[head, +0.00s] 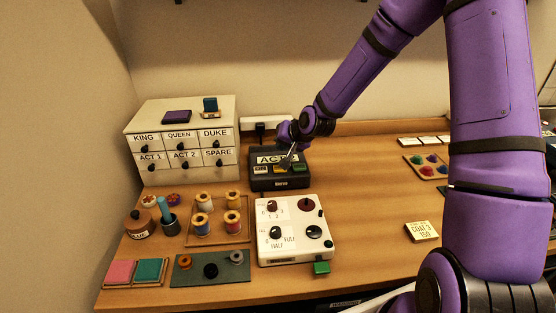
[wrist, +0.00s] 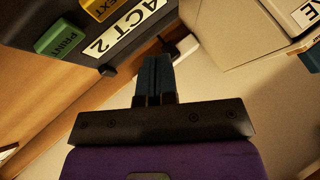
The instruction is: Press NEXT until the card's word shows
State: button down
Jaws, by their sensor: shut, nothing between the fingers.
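The black label device (head: 262,183) stands at the back of the table, with a white display reading "ACT" and the rest hidden by my gripper in the head view. In the wrist view the display (wrist: 125,30) reads "ACT 2". The yellow NEXT button (wrist: 103,7) and the green PRINT button (wrist: 60,37) also show there. My gripper (head: 291,158) is shut and empty, over the device in the head view. In the wrist view its fingers (wrist: 154,62) are together, apart from the NEXT button. A card (head: 422,231) on the table at the right seems to read "COAT 3".
A drawer cabinet (head: 143,126) with word labels stands left of the device. A white box with knobs (head: 291,247) lies in front of it. A spool tray (head: 219,240) is at the left.

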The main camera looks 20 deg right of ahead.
aim_at(280, 169)
jog(key=r+n, duration=0.1)
jog(key=n, duration=0.5)
jog(key=r+n, duration=0.1)
jog(key=n, duration=0.5)
jog(key=a+r+n, duration=0.1)
jog(key=n, duration=0.6)
jog(key=shift+s+r+y, duration=0.25)
jog(key=shift+r+y, duration=0.1)
jog(key=shift+y, duration=0.05)
jog(key=shift+f, duration=0.1)
jog(key=shift+f, duration=4.3)
jog(key=shift+f, duration=0.4)
